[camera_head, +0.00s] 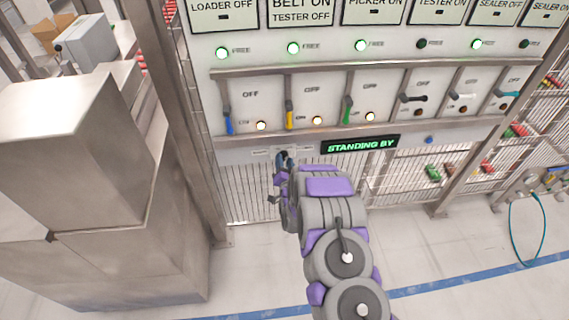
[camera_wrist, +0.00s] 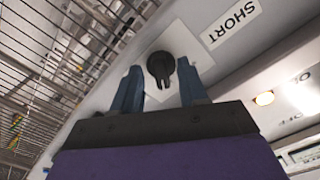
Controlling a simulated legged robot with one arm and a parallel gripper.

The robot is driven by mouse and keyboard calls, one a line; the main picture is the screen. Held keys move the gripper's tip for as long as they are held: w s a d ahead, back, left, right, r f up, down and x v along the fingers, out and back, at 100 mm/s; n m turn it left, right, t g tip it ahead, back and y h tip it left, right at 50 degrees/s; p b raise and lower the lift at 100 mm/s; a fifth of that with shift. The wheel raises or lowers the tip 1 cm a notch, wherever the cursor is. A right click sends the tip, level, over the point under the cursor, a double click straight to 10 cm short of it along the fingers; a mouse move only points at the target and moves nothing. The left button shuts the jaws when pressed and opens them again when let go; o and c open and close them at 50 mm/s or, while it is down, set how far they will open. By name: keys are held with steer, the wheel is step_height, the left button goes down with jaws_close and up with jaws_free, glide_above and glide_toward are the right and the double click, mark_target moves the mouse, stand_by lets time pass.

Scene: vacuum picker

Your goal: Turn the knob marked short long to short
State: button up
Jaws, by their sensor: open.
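The black knob (camera_wrist: 161,67) sits on a light panel in the wrist view, with its pointer bar hanging toward my gripper. A white label reading SHORT (camera_wrist: 231,24) is to the right of the knob. A LONG label does not show in the wrist view. My gripper (camera_wrist: 160,86) is open, with one blue finger on each side below the knob, and the knob lies between and just beyond the fingertips. I see no clear contact. In the head view my gripper (camera_head: 284,158) is at the panel left of the STANDING BY display, and it hides the knob.
Above is a row of coloured levers, such as the blue lever (camera_head: 228,120) and yellow lever (camera_head: 289,114), under a metal rail. The STANDING BY display (camera_head: 360,145) is close on the right. A wire mesh fence (camera_head: 245,190) lies below. A metal cabinet (camera_head: 110,180) stands left.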

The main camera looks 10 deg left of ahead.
steer(key=shift+c, duration=0.2)
jaws_close()
steer(key=shift+r+n+p, duration=0.1)
steer(key=shift+n+p, duration=0.2)
steer(key=shift+p, duration=0.15)
steer(key=shift+r+n+p, duration=0.15)
steer(key=shift+n+p, duration=0.45)
steer(key=shift+p, duration=0.1)
steer(key=n+p, duration=0.6)
steer(key=n, duration=0.2)
steer(key=shift+n, duration=0.4)
steer(key=shift+a+f+n+p, duration=0.15)
steer(key=shift+n+p, duration=0.5)
steer(key=shift+n, duration=0.95)
